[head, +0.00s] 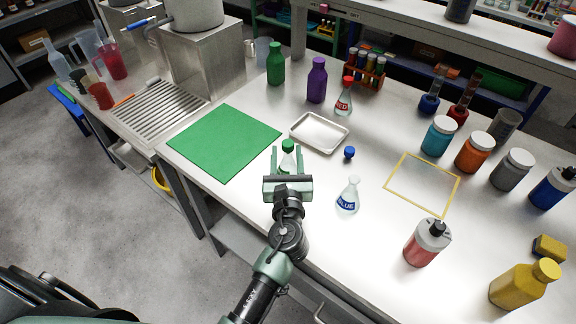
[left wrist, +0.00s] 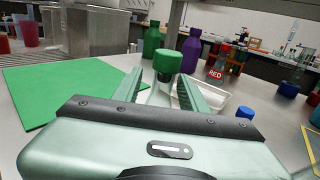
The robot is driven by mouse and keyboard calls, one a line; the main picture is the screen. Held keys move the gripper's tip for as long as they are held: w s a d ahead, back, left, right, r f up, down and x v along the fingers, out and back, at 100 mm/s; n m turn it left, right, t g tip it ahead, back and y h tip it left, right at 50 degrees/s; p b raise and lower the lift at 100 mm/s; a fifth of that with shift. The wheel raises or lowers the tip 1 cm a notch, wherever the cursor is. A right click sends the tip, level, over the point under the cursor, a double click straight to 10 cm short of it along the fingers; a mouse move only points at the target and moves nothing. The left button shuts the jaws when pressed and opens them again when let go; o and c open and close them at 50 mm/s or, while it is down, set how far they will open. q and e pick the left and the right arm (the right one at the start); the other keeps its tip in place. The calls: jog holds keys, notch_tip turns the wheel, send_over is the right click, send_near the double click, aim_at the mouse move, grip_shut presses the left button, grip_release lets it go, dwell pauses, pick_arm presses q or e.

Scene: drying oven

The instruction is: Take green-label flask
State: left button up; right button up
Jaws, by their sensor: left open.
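The green-capped flask (head: 288,158) stands upright on the white table in the head view. In the left wrist view its green cap (left wrist: 168,63) shows between the finger tips, and most of its body is hidden behind my gripper. My left gripper (head: 287,160) is open, with one finger on each side of the flask. The fingers show in the left wrist view (left wrist: 165,88); I cannot tell whether they touch the flask. My right gripper is not in view.
A green mat (head: 224,142) lies to the left and a metal tray (head: 319,133) just behind right. A blue-label flask (head: 348,196) and a blue cap (head: 349,152) stand close on the right. A red-label flask (head: 344,98) and a yellow frame (head: 422,184) are farther off.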

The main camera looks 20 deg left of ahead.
pick_arm(q)
jog(key=x, duration=0.3)
jog(key=shift+w, duration=0.1)
grip_shut()
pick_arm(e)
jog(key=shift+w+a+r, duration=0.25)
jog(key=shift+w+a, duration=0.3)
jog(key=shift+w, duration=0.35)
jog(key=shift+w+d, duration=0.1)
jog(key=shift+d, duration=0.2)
